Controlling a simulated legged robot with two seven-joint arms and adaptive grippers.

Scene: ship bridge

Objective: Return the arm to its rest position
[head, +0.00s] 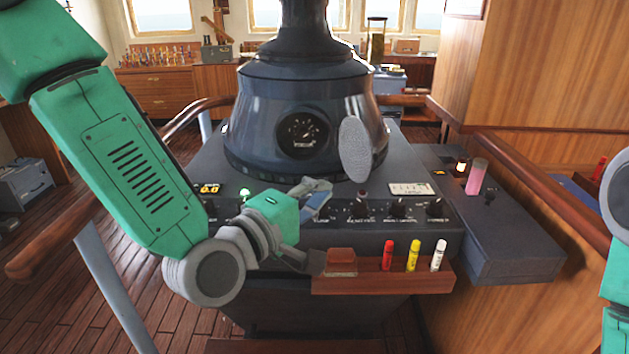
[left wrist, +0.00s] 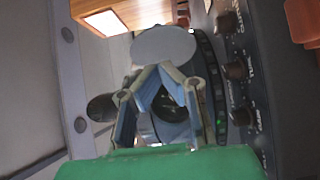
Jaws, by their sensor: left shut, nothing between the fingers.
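My left arm (head: 125,155), teal and grey, comes in from the left and bends at a grey joint in front of the dark console. My left gripper (head: 322,190) is shut and empty, close above the console's knob panel (head: 378,212). Its two fingers meet in the left wrist view (left wrist: 163,68), with a pale oval disc beyond them. I cannot tell whether the fingers touch anything. Part of my right arm (head: 616,215) shows at the right edge; its gripper is out of view.
A speckled grey oval disc (head: 356,149) stands before the dark dome (head: 305,95) with a gauge. A wooden ledge (head: 385,283) below holds red, yellow and white markers. Wooden rails (head: 55,240) flank the console. Open plank floor (head: 65,290) lies at left.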

